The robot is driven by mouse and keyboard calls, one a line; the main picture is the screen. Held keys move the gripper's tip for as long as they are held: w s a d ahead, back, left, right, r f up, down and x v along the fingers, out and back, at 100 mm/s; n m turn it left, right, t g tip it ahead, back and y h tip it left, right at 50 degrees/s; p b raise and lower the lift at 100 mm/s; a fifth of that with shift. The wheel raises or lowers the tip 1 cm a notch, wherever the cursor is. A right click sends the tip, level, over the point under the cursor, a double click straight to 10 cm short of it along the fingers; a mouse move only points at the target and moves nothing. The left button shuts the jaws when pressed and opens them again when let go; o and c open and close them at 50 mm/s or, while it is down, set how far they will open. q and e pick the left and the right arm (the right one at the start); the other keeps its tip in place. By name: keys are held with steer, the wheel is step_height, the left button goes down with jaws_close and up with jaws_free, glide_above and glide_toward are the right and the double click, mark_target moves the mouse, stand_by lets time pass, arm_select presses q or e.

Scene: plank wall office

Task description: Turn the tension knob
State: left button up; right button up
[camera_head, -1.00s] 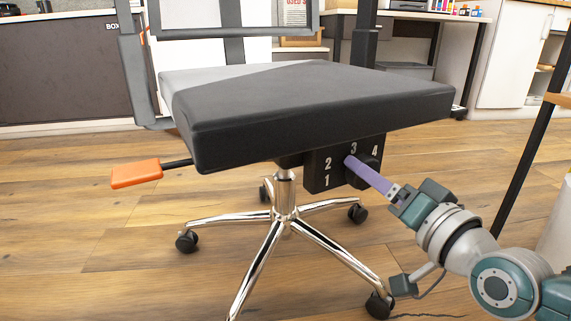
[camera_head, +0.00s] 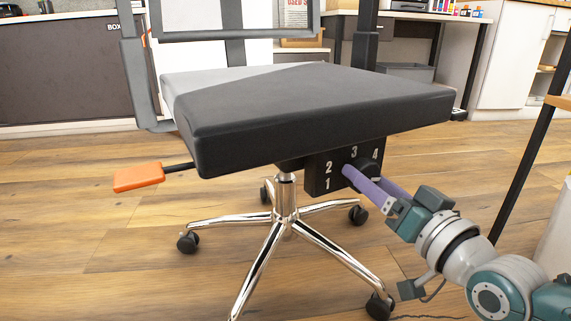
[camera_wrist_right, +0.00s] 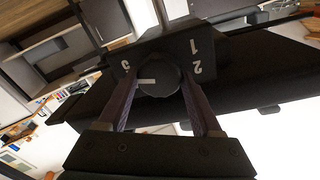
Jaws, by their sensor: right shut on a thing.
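The tension knob (camera_head: 368,163) is a round black dial on a black box (camera_head: 322,172) under the chair seat. White numerals 1 to 4 show around it in the head view. In the right wrist view the knob (camera_wrist_right: 158,78) has a white pointer mark toward the left, and the numerals 1 and 2 lie to its upper right. My right gripper (camera_head: 364,178) has its two purple fingers on opposite sides of the knob, shut on it. The fingers also show in the right wrist view (camera_wrist_right: 160,92). My left gripper is out of view.
The black seat (camera_head: 310,105) overhangs the knob closely. An orange lever paddle (camera_head: 138,177) sticks out at the left. The chrome five-star base (camera_head: 285,220) stands below on the wooden floor. A dark table leg (camera_head: 518,170) rises right of my arm.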

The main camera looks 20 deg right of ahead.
steer(key=shift+d+f+n+g+y+b, duration=0.1)
steer(key=shift+n+y+b, duration=0.35)
steer(key=shift+n, duration=5.4)
steer(key=shift+a+r+n+g+y+b, duration=0.1)
steer(key=shift+n+y, duration=0.6)
steer(key=shift+n, duration=5.1)
steer(key=shift+d+f+n+g+y+b, duration=0.1)
steer(key=shift+n+y+b, duration=0.35)
steer(key=shift+n, duration=5.4)
steer(key=o, duration=1.4)
steer(key=shift+c, duration=0.2)
